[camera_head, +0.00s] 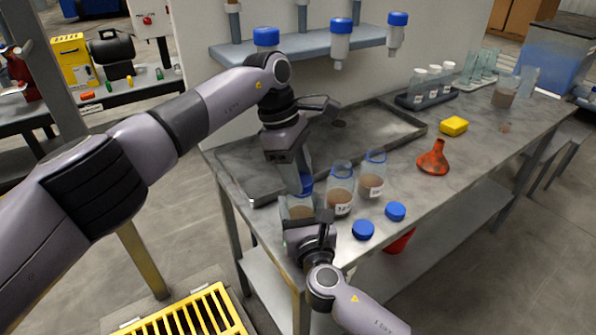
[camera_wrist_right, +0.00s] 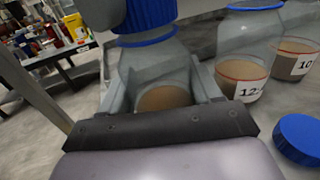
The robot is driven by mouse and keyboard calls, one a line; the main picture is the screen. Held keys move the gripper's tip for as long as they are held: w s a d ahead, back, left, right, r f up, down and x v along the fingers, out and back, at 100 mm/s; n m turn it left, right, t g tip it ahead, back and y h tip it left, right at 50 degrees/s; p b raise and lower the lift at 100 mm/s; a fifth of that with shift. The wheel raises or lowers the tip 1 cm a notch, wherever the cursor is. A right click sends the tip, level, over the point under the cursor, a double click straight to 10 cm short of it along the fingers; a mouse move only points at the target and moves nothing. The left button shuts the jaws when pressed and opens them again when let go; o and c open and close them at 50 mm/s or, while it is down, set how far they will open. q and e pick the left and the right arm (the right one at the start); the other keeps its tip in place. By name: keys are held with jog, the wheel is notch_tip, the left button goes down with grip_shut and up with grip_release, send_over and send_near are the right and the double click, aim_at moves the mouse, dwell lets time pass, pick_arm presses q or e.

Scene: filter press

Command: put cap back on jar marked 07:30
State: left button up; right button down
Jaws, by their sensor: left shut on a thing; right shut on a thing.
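A clear jar (camera_head: 298,207) with brown contents stands at the near left end of the bench; its label is hidden. My right gripper (camera_wrist_right: 160,88) is shut around its body, one finger on each side. My left gripper (camera_head: 303,178) comes from above, shut on a blue cap (camera_head: 306,184). In the right wrist view the cap (camera_wrist_right: 148,14) is at the jar's mouth, just above the blue neck ring (camera_wrist_right: 146,40); I cannot tell whether it is seated. Two open jars stand beside it, one marked 12 (camera_head: 340,190), one marked 10 (camera_head: 372,176), the rest of each label unreadable.
Two loose blue caps (camera_head: 363,230) (camera_head: 395,211) lie near the front edge. A grey tray (camera_head: 262,185) lies behind. An orange-red flask-shaped thing (camera_head: 433,160) and a yellow block (camera_head: 454,126) are to the right. A shelf (camera_head: 300,46) with blue-topped vessels hangs above.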

pick_arm(q)
jog(key=o, duration=1)
jog(key=shift+r, duration=0.1)
jog(key=shift+r, duration=2.2)
